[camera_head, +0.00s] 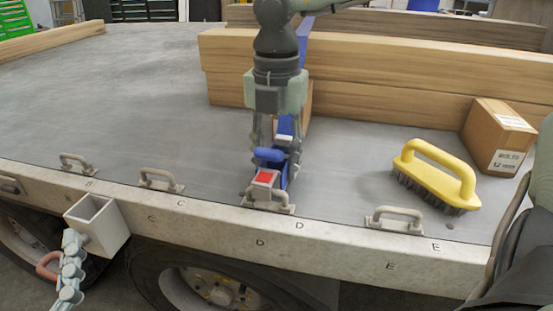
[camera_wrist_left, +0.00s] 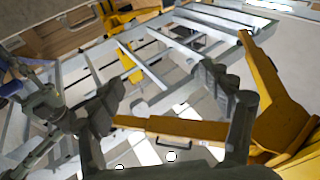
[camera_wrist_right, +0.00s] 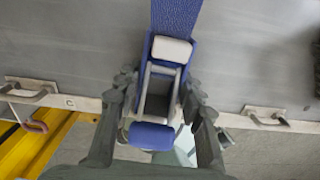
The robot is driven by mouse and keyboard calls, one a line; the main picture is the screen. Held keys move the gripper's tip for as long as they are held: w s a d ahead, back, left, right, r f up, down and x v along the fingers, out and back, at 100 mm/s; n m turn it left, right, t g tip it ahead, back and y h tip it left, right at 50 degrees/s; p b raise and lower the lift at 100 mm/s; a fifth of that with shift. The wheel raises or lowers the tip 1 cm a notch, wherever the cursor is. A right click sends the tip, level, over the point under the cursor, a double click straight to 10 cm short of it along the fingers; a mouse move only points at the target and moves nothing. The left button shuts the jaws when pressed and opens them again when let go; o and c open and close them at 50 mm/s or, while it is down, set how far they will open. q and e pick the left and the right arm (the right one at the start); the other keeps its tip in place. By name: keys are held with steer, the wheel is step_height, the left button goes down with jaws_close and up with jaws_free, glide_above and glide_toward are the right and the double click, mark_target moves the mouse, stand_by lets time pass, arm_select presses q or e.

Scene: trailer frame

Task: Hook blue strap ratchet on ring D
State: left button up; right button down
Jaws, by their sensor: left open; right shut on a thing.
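The blue strap ratchet (camera_head: 270,155) is at the deck edge by ring D (camera_head: 283,209), with its red-marked lower end (camera_head: 264,178) right over the ring. Whether its hook is through the ring is hidden. My right gripper (camera_head: 273,166) reaches down from above, shut on the ratchet. In the right wrist view the ratchet (camera_wrist_right: 157,92) lies between the fingers, with the blue strap (camera_wrist_right: 176,18) running away from it; ring D is hidden there.
Ring C (camera_head: 160,180) and ring E (camera_head: 394,218) stand along the edge either side. A yellow brush (camera_head: 438,177) and a cardboard box (camera_head: 495,137) are at the right. Stacked timber (camera_head: 390,75) lies behind.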

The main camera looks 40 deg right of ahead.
arm_select(q)
steer(key=shift+s+d+r+t+h+b, duration=0.15)
steer(key=shift+s+r+t, duration=0.15)
steer(key=shift+r+t, duration=0.25)
steer(key=shift+s+a+r+t+h+b, duration=0.1)
steer(key=shift+s+r+t+b, duration=0.15)
steer(key=shift+r, duration=0.45)
steer(key=shift+s+d+r+t+h+b, duration=0.15)
steer(key=shift+s+r+t, duration=0.15)
steer(key=shift+r+t, duration=0.25)
arm_select(e)
steer(key=shift+f, duration=0.35)
arm_select(q)
steer(key=shift+a+r, duration=0.1)
arm_select(e)
steer(key=c, duration=0.9)
jaws_free()
